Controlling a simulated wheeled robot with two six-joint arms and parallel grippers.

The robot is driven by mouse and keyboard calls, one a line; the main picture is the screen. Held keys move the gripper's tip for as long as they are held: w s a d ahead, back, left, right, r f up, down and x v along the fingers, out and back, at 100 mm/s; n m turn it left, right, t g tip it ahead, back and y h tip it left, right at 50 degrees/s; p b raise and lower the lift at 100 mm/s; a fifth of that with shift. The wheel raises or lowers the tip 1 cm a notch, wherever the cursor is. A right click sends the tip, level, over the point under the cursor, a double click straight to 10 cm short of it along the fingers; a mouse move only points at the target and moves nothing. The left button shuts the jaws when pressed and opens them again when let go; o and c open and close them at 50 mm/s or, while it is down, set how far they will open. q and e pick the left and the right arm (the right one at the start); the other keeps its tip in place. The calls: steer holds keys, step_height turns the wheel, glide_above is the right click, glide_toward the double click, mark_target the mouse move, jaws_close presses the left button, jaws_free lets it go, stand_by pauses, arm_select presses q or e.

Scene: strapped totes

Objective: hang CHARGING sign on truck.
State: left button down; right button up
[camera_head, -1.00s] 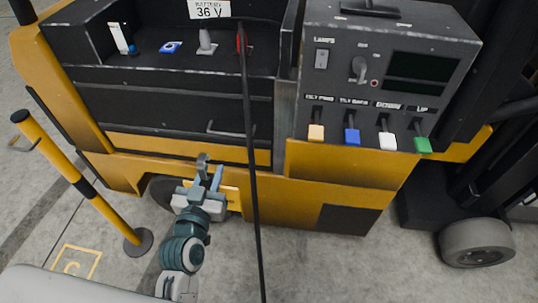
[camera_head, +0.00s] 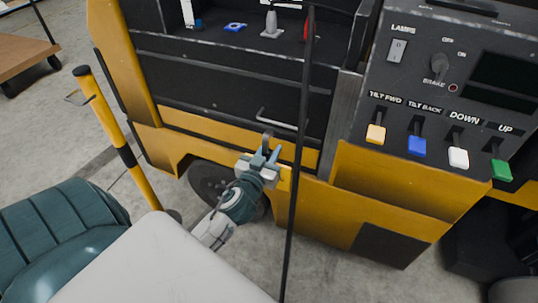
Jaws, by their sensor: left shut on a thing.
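The truck (camera_head: 225,125) is a black and yellow vehicle filling the middle and right. A thin silver bar (camera_head: 276,122) is fixed to its dark front panel. My left gripper (camera_head: 266,152) is just below this bar, in front of the yellow lower body. It is shut on a yellow piece, which I take to be the CHARGING sign (camera_head: 285,177). The gripper hides most of the sign and its text cannot be read. A grey curved piece sticks up at the fingers. Whether it touches the truck I cannot tell. My right gripper is out of view.
A black cable (camera_head: 297,170) hangs down just right of the left gripper. A yellow and black post (camera_head: 118,140) with a small hook (camera_head: 75,97) stands at left. A control panel with coloured levers (camera_head: 417,146) is at right. A brown cart (camera_head: 22,55) is far left.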

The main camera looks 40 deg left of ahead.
mark_target(284, 130)
arm_select(q)
steer(key=shift+w+a, duration=0.1)
steer(key=shift+a, duration=0.05)
steer(key=p+x, duration=0.2)
steer(key=x, duration=0.6)
steer(key=shift+w+a+r+p, duration=0.1)
steer(key=shift+w+p, duration=0.15)
steer(key=shift+p, duration=0.15)
steer(key=shift+w, duration=0.2)
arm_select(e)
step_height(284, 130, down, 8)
arm_select(q)
steer(key=shift+f, duration=0.35)
steer(key=shift+f+b, duration=0.7)
steer(key=shift+b, duration=0.35)
steer(key=shift+f+b, duration=0.5)
steer(key=shift+b, duration=0.05)
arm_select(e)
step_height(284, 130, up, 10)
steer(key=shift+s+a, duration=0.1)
